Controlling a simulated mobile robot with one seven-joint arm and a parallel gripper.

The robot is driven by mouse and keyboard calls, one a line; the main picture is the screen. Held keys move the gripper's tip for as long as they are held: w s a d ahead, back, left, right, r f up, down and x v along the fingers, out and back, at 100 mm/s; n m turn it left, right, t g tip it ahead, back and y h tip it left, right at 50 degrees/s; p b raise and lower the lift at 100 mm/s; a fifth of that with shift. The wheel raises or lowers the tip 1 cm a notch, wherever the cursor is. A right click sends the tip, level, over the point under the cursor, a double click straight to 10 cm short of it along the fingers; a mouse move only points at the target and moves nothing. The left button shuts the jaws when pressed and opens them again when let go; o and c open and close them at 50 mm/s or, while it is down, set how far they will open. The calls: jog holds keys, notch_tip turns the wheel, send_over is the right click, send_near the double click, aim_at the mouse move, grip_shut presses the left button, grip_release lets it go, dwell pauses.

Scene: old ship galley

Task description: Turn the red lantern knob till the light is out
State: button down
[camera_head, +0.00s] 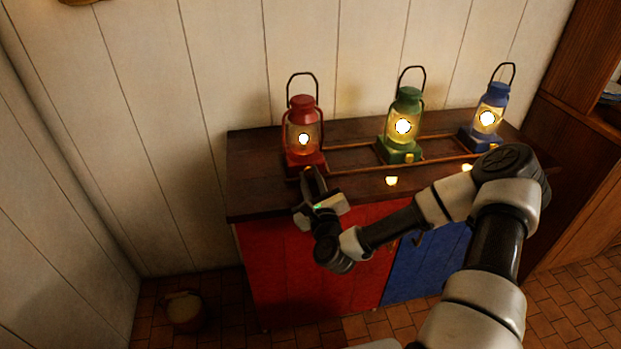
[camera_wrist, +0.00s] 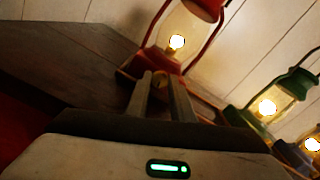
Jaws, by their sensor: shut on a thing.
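The red lantern (camera_head: 303,128) stands on the left of the dark cabinet top, and its light is on. Its glow looks smaller than the green lantern's. In the wrist view the red lantern (camera_wrist: 163,59) rises just beyond my fingertips, its flame bright. My gripper (camera_head: 310,176) is at the front of the lantern's base. In the wrist view my gripper (camera_wrist: 161,82) has its two fingers on either side of the small brass-coloured knob (camera_wrist: 160,77), shut on it. In the head view the fingers hide the knob. How far it is turned cannot be told.
A lit green lantern (camera_head: 404,128) and a lit blue lantern (camera_head: 487,118) stand to the right on the same cabinet top (camera_head: 248,170). Thin rails run between the bases. Small yellow glows (camera_head: 391,181) show near the front edge. A bucket (camera_head: 184,311) stands on the floor at left.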

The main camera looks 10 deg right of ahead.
jog(key=c, duration=1.5)
grip_release()
jog(key=shift+c, duration=0.2)
jog(key=s+p, duration=0.4)
jog(key=s, duration=1.3)
jog(key=shift+s, duration=0.2)
jog(key=shift+d, duration=0.1)
